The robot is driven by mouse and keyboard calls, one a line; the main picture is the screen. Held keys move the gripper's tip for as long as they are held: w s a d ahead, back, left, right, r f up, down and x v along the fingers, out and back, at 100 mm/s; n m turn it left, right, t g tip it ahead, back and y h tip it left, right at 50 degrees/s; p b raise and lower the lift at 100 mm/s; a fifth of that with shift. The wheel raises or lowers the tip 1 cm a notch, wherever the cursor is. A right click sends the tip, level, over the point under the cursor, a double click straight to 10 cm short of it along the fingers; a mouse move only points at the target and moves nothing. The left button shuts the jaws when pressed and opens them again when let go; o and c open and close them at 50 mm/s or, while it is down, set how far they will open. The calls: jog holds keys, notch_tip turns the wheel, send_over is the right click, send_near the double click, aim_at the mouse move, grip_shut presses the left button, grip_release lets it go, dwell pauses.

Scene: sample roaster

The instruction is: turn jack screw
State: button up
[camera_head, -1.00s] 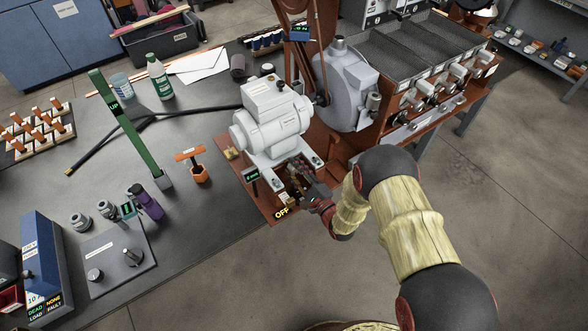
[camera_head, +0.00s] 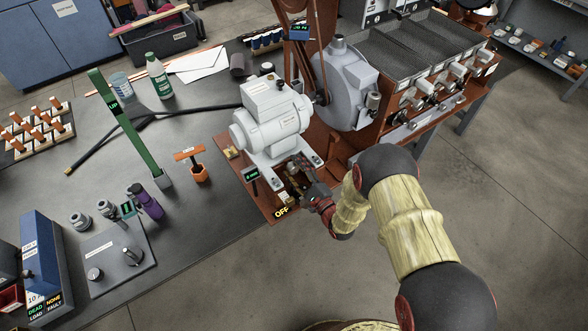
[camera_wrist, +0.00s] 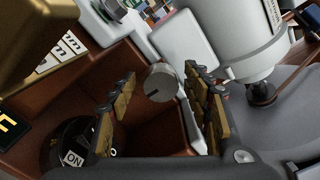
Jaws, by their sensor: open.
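In the wrist view a round grey slotted screw head (camera_wrist: 160,83), seemingly the jack screw, sits in a rust-brown recess below the motor. My gripper (camera_wrist: 157,80) is open, with its brass-coloured fingers on either side of the screw head. Gaps show between the head and both fingers in the picture; its depth relative to the fingertips is hard to tell. In the head view my gripper (camera_head: 295,180) is at the front end of the grey motor (camera_head: 273,117), low over the brown base (camera_head: 260,200). The screw is hidden there by my gripper.
A black rotary switch (camera_wrist: 75,145) marked ON lies at lower left in the wrist view. The base carries an OFF sign (camera_head: 281,212) and a small green display (camera_head: 250,173). An orange-handled tool (camera_head: 197,172) and a green lever (camera_head: 130,130) stand left on the bench.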

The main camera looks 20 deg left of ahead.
jog(key=v, duration=1.2)
dwell(0.5)
